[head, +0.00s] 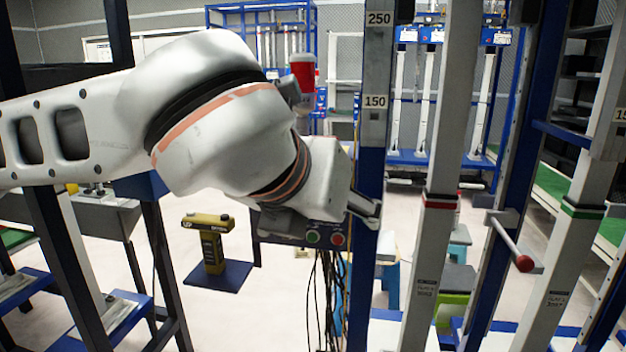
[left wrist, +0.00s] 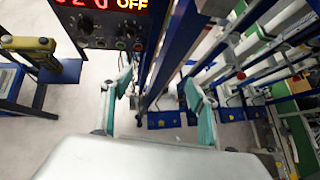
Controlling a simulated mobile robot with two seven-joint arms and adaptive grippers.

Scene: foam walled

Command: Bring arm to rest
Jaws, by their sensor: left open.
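My left arm (head: 215,110) comes in from the left of the head view, white with dark and orange bands. It reaches across to the middle of the picture. My left gripper (head: 365,208) is at its end, beside a blue upright post. In the left wrist view the two teal-padded fingers of the left gripper (left wrist: 158,90) stand apart with nothing between them but distant floor and posts. My right arm and gripper are not in view.
A control box (head: 322,238) with green and red buttons and hanging cables is close to the gripper; its display reads OFF in the left wrist view (left wrist: 112,6). Blue and white posts (head: 440,150) crowd the right. A yellow-black stand (head: 210,250) is lower left, with open floor around.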

